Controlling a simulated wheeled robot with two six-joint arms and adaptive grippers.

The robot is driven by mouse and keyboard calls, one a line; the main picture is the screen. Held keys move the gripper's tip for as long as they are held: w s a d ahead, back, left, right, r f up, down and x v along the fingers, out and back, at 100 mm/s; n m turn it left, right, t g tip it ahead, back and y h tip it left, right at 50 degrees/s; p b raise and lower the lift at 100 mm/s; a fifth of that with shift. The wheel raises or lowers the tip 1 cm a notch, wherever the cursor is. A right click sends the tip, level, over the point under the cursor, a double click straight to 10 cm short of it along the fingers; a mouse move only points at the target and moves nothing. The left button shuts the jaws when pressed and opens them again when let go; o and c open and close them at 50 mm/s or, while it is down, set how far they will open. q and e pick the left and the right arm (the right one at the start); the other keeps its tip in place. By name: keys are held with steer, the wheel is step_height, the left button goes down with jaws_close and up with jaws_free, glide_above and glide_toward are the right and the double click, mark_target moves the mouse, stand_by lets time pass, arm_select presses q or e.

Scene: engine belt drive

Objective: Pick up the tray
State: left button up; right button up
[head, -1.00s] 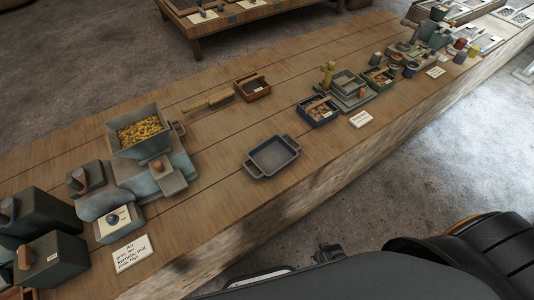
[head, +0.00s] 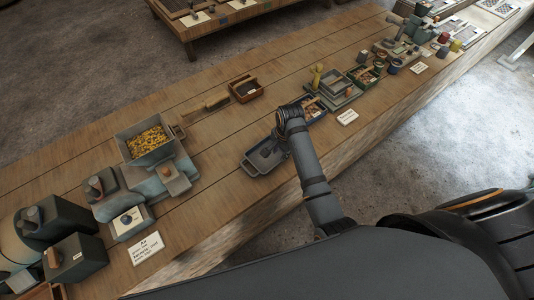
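The tray (head: 257,164), a small grey-blue one with raised rims and a handle at each end, lies flat on the wooden bench. My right arm reaches over its right end and hides that side. My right gripper (head: 279,143) is small and dark at the end of this arm, over or beside the tray's right end. I cannot tell whether it touches the tray or whether its fingers are open. My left gripper is not in view.
A hopper of yellow pieces (head: 148,141) on a grey machine stands left of the tray. A wooden box (head: 246,90) lies behind, and small bins (head: 314,108) and a white label card (head: 347,117) are to the right. Bare bench lies left and in front of the tray.

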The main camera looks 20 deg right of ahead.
mark_target(264, 166)
steer(key=f, duration=0.3)
steer(key=w+f, duration=0.1)
steer(key=shift+a+f, duration=0.25)
steer(key=shift+a, duration=0.05)
steer(key=shift+f+p, duration=0.55)
steer(key=shift+f, duration=2.1)
steer(key=shift+s, duration=0.1)
jaws_close()
